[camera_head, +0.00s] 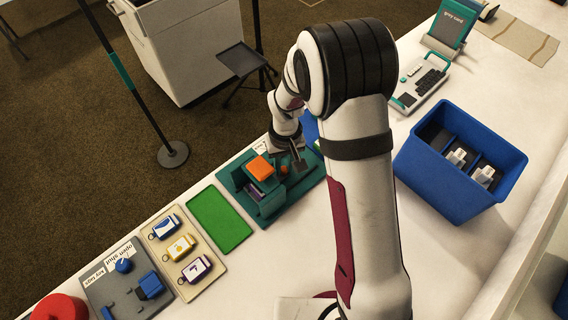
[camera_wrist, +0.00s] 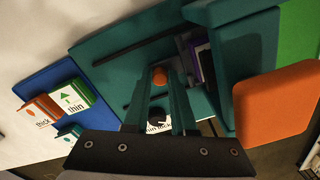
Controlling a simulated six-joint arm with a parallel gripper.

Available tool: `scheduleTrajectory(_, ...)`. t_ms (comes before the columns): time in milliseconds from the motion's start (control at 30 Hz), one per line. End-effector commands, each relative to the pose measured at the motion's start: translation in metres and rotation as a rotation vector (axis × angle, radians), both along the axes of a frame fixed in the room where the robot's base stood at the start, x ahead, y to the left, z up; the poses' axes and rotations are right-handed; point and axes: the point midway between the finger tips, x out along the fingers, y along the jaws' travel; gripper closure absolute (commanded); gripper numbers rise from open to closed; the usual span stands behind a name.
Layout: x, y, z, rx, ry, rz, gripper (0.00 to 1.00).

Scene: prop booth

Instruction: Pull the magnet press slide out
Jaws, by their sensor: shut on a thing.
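The magnet press (camera_head: 232,178) is a teal fixture on the white table, with an orange block (camera_head: 260,168) on top. The block fills the right side of the wrist view (camera_wrist: 275,103). A purple-edged item (camera_head: 252,191) sits inside the press, partly hidden. The slide's small orange knob (camera_head: 284,169) shows at the right part of the press. My gripper (camera_wrist: 160,82) is shut on this knob, with its teal fingers on either side. The slide's own extent is partly hidden by the fingers and press.
A green mat (camera_head: 219,219) lies left of the press, then a beige tray (camera_head: 167,239) with several tags. A grey board (camera_head: 112,283) is at lower left. A blue bin (camera_head: 405,162) stands right of my arm. Labelled boxes (camera_wrist: 75,97) stand in a blue holder (camera_wrist: 45,78).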

Motion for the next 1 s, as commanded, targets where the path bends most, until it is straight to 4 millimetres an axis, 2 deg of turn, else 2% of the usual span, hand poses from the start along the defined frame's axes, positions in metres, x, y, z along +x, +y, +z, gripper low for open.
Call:
scheduleTrajectory(133, 0.003, -0.003, 0.0, 0.0, 0.001, -0.003, 1.0)
scheduleTrajectory(400, 0.031, -0.031, 0.0, 0.001, -0.002, -0.004, 1.0)
scheduleTrajectory(733, 0.034, -0.033, 0.001, 0.001, -0.002, 0.001, 1.0)
scheduleTrajectory(767, 0.034, -0.033, 0.001, 0.001, -0.002, 0.001, 0.71)
scheduleTrajectory(800, 0.034, -0.033, 0.001, 0.001, -0.002, 0.001, 0.63)
scheduleTrajectory(900, 0.034, -0.033, 0.0, 0.001, -0.002, 0.0, 0.45)
scheduleTrajectory(1000, 0.033, -0.033, 0.0, 0.0, -0.001, 0.0, 0.45)
